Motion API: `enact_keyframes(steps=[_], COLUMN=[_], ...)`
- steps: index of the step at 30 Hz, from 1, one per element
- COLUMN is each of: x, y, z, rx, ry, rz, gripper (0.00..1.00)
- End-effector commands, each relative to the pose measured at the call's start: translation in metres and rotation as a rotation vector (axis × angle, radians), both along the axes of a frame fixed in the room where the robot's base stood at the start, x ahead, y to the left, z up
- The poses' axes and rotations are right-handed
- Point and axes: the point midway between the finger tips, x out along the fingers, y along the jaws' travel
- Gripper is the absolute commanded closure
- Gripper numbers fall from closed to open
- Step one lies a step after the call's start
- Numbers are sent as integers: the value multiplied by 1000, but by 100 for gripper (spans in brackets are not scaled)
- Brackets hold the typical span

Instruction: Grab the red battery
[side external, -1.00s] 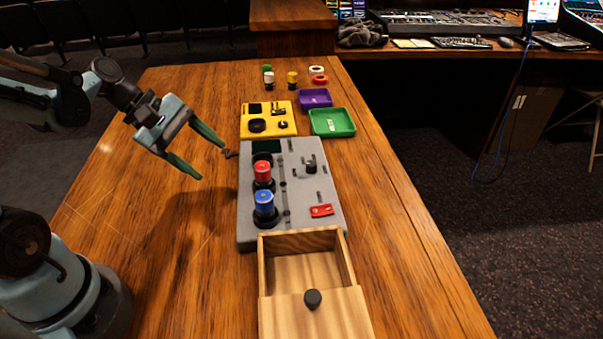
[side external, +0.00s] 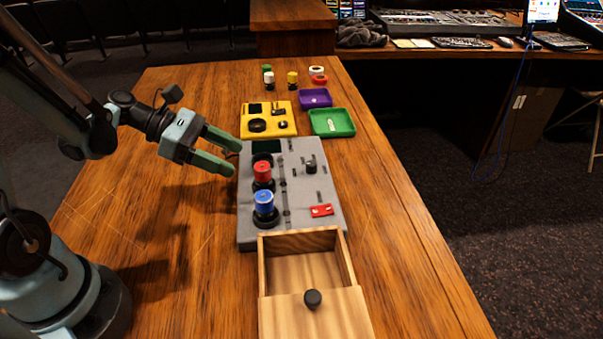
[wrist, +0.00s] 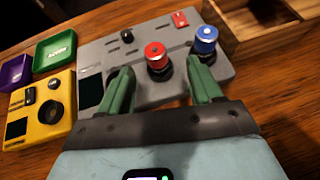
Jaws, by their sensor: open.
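The red battery (side external: 263,172) stands upright in a dark round socket on the grey panel (side external: 300,215), just behind the blue battery (side external: 264,201) in the side view. In the wrist view the red battery (wrist: 156,54) shows between and beyond the green fingertips, with the blue battery (wrist: 206,38) to its right, beyond the right finger. My gripper (side external: 237,160) is open and empty. Its fingers point toward the panel's left edge, to the left of the red battery and apart from it. The wrist view shows my gripper (wrist: 160,80) with its fingers spread wide.
An open wooden drawer (side external: 318,310) is at the panel's front end. Behind the panel are a yellow box (side external: 285,128), a green tray (side external: 332,122), a purple tray (side external: 315,98) and several small cylinders. The table left of the panel is clear.

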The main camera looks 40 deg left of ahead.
Motion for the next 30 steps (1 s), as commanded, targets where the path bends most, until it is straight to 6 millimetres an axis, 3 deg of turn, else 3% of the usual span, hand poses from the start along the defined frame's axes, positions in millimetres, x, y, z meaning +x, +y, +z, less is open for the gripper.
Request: enact_keyframes(steps=[12,21,30], x=[31,33,33], y=[-33,-36,-36], z=[-19,-21,-21], rx=[1,1,1], ry=[0,1,0], rz=[-4,0,0], gripper=[36,36,80])
